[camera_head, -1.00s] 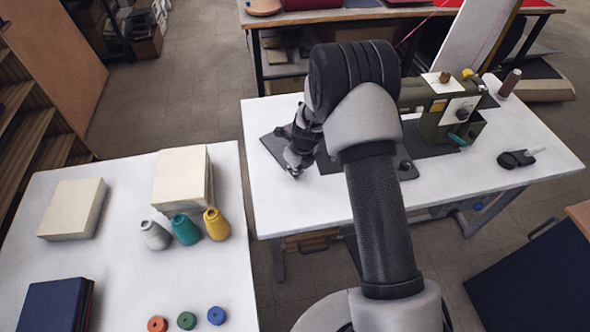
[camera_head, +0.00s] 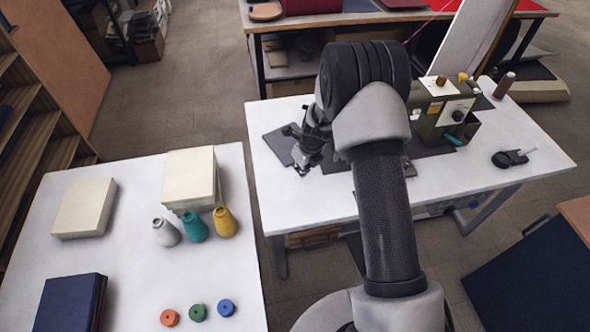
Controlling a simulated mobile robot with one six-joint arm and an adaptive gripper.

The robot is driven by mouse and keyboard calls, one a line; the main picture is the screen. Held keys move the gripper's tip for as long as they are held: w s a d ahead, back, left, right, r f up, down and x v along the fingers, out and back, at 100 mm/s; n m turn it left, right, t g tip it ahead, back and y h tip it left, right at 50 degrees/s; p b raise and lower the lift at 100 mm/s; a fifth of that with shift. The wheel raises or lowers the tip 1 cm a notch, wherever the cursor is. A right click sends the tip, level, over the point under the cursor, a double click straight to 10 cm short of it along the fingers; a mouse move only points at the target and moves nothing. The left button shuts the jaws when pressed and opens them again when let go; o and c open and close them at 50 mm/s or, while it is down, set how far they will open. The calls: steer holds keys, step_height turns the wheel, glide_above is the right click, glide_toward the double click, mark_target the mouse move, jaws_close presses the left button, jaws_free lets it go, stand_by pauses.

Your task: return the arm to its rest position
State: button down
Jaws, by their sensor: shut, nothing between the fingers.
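My gripper (camera_head: 303,163) shows left of my upper arm, above the white sewing table. It is small and dark in this view, and its fingers are shut with nothing held. My arm rises from the bottom right of the picture, bends at the large dark elbow and reaches down to the gripper. The elbow hides part of the wrist. The gripper hangs beside a dark flat piece (camera_head: 275,144) on the table; I cannot tell whether it touches anything.
The sewing table (camera_head: 310,202) carries a green sewing machine (camera_head: 432,123), a brown thread cone (camera_head: 504,85) and a small black tool (camera_head: 508,158). At left, another white table (camera_head: 130,262) holds cream stacks (camera_head: 84,207), a navy stack (camera_head: 68,303), thread cones (camera_head: 194,227) and small spools (camera_head: 198,312).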

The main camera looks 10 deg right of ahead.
steer(key=w+p+v, duration=0.1)
steer(key=p+v, duration=0.1)
steer(key=v, duration=0.4)
steer(key=shift+s+d+r, duration=0.2)
steer(key=shift+r, duration=0.15)
steer(key=s+a+r+n, duration=0.1)
steer(key=s+r+n, duration=0.35)
steer(key=r, duration=0.35)
steer(key=s+r+n+t, duration=0.1)
steer(key=s+r+n, duration=0.2)
steer(key=r+n, duration=0.3)
steer(key=s+a+r+n, duration=0.1)
steer(key=s+r+n, duration=0.3)
steer(key=r, duration=0.5)
steer(key=s+r+n, duration=0.3)
steer(key=s+n, duration=0.5)
steer(key=s, duration=0.3)
steer(key=s+r+n+t+h, duration=0.1)
steer(key=s+r+n, duration=0.2)
steer(key=s+n, duration=0.5)
steer(key=s+d, duration=0.1)
steer(key=s, duration=0.1)
steer(key=shift+s+r, duration=0.3)
steer(key=shift+s, duration=0.1)
steer(key=shift+a, duration=0.1)
